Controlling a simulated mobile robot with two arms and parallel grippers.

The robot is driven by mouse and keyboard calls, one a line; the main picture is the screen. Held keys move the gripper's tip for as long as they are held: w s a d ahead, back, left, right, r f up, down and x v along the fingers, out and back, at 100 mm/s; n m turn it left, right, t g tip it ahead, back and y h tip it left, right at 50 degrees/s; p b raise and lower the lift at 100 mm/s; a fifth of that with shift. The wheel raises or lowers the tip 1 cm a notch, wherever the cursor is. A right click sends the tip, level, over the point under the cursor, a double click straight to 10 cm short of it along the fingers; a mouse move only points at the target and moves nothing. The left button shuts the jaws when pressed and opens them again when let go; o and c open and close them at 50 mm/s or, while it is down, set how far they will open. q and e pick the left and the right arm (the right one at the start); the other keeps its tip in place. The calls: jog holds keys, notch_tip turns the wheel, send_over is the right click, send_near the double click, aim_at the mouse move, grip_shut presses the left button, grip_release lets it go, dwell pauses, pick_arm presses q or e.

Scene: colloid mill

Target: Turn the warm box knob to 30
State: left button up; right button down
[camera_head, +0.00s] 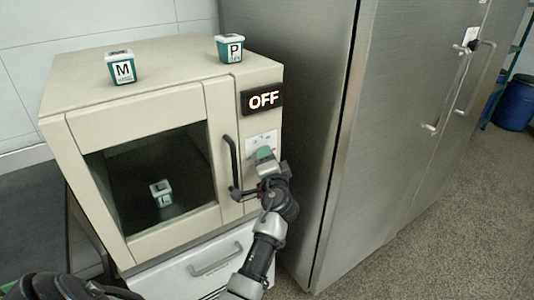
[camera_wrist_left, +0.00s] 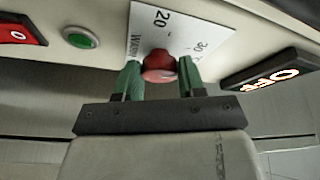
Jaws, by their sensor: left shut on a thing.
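The warm box (camera_head: 140,105) is a beige cabinet with a dark glass door and a lit OFF display (camera_head: 263,99), which also shows in the left wrist view (camera_wrist_left: 272,76). The red knob (camera_wrist_left: 160,64) sits on a white dial plate (camera_wrist_left: 178,28) marked 20 and 30. My left gripper (camera_wrist_left: 160,75) has its green fingers on both sides of the knob and is shut on it. In the head view my left gripper (camera_head: 263,154) is at the dial plate (camera_head: 262,141) and hides the knob. A dark arm part (camera_head: 65,287) shows at the lower left; no right fingers are visible.
Cups marked M (camera_head: 121,68) and P (camera_head: 230,48) stand on the box top; another cup (camera_head: 161,192) is inside. The door handle (camera_head: 232,165) is close to my left gripper. A green button (camera_wrist_left: 80,37) and red switch (camera_wrist_left: 20,33) are near the dial. A steel cabinet (camera_head: 315,90) stands right.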

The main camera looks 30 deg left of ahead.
dwell(0.4)
pick_arm(q)
jog(key=o, duration=0.9)
